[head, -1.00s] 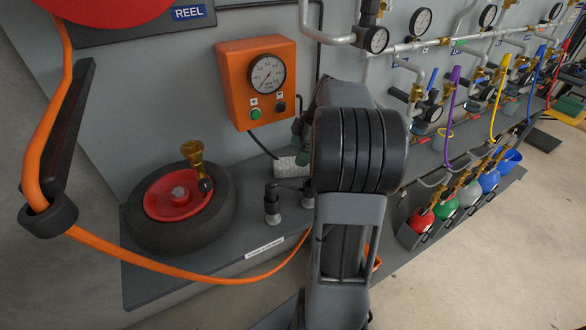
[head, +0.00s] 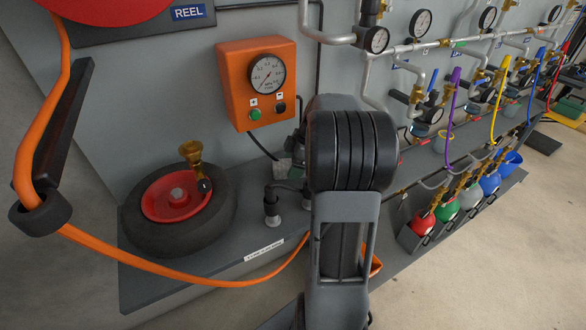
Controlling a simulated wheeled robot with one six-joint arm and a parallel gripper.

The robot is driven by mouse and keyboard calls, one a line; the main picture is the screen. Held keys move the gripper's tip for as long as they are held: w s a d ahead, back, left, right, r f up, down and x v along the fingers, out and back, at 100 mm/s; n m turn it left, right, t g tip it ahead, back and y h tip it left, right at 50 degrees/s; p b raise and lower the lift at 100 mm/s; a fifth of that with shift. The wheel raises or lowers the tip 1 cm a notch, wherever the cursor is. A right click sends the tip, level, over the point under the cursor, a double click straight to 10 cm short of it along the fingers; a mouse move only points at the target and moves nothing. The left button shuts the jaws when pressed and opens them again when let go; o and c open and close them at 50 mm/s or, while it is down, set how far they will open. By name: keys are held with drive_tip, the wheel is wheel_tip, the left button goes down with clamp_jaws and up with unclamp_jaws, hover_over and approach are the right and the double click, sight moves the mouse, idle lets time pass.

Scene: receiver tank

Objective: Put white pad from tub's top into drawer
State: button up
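My own arm (head: 350,150) stands in the middle of the head view and hides my gripper, so I cannot see its fingers or what they hold. I cannot make out the drawer.
A tyre with a red hub (head: 165,205) lies on the left of the grey shelf (head: 150,285). An orange gauge box (head: 257,82) is on the wall. An orange hose (head: 190,278) crosses the front. Several coloured bottles (head: 424,221) stand in a rack at right.

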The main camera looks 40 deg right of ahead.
drive_tip(key=c, duration=0.8)
drive_tip(key=shift+r, duration=0.1)
drive_tip(key=shift+c, duration=0.3)
